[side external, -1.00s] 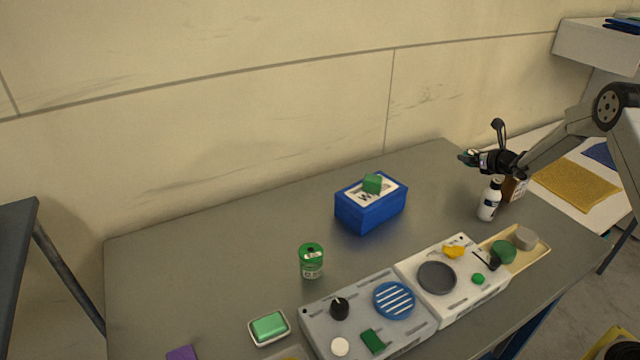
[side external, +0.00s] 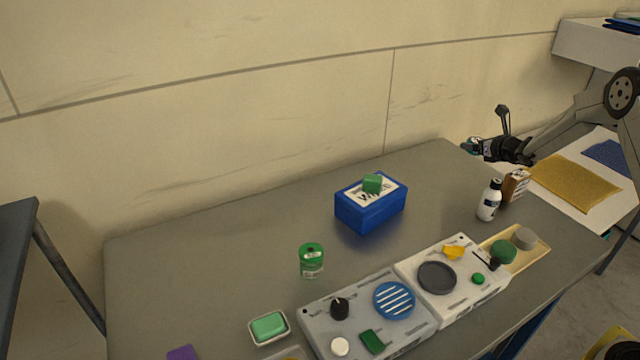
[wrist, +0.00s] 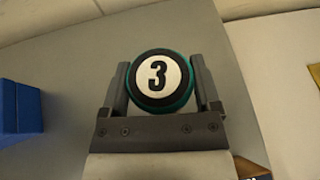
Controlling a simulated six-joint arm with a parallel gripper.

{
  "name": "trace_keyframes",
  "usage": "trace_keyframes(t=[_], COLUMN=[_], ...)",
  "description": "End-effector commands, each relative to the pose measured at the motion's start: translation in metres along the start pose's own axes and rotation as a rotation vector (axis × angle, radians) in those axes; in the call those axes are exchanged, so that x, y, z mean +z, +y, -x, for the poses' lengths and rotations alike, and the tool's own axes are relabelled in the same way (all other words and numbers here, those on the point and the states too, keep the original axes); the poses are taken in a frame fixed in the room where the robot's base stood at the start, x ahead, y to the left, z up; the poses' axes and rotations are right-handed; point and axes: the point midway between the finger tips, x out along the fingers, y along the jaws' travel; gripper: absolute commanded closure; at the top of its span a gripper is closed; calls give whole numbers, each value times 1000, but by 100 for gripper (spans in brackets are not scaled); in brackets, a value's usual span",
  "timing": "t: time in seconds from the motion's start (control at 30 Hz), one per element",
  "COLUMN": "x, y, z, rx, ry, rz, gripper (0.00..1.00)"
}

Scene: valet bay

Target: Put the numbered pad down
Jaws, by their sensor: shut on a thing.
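My gripper (side external: 474,147) is shut on the numbered pad (wrist: 159,79), a round black pad with a teal edge and a white disc bearing a black 3. In the wrist view the pad sits between the two fingers, its number facing the camera. In the side view the pad (side external: 469,145) shows small and partly hidden at the fingertips. My gripper is over the back right end of the grey table (side external: 220,245), seemingly above its surface; the exact height cannot be told.
A white bottle (side external: 488,200) and a brown box (side external: 515,186) stand below and right of my gripper. Two device panels (side external: 330,318) (side external: 425,264) line the front. The table's back is bare.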

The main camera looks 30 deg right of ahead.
Motion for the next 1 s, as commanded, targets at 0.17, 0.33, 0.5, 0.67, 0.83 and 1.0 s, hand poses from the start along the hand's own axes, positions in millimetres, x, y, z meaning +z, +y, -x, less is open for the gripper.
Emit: trace_keyframes(t=[0.17,0.33,0.5,0.67,0.83,1.0], x=[4,14,30,45,58,67], y=[6,26,61,102,145,186], z=[1,7,18,35,58,84], rx=[7,28,66,111,160,208], ry=[-1,-2,-3,-3,-3,-4], rz=[3,12,27,45,65,85], gripper=[76,76,76,76,76,76])
